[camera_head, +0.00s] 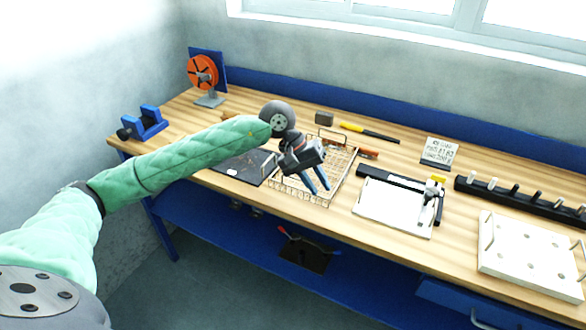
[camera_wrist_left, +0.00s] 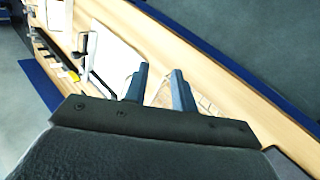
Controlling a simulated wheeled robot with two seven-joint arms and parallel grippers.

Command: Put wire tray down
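The wire tray (camera_head: 337,172) is a shallow wire basket standing on the wooden workbench, near the middle of its front half in the head view. Part of it is hidden behind my left gripper. My left gripper (camera_head: 318,188) is over the tray's front left part, its two blue-grey fingers pointing down and apart with nothing seen between them. In the left wrist view the left gripper (camera_wrist_left: 160,80) also shows a gap between its fingers, and a piece of the tray (camera_wrist_left: 205,104) shows beyond them. I cannot tell whether a finger touches the tray. My right gripper is not in view.
A dark mat (camera_head: 243,168) lies left of the tray. A white board with a black clamp bar (camera_head: 393,207) is close on its right. A white holed plate (camera_head: 530,255) is at far right.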

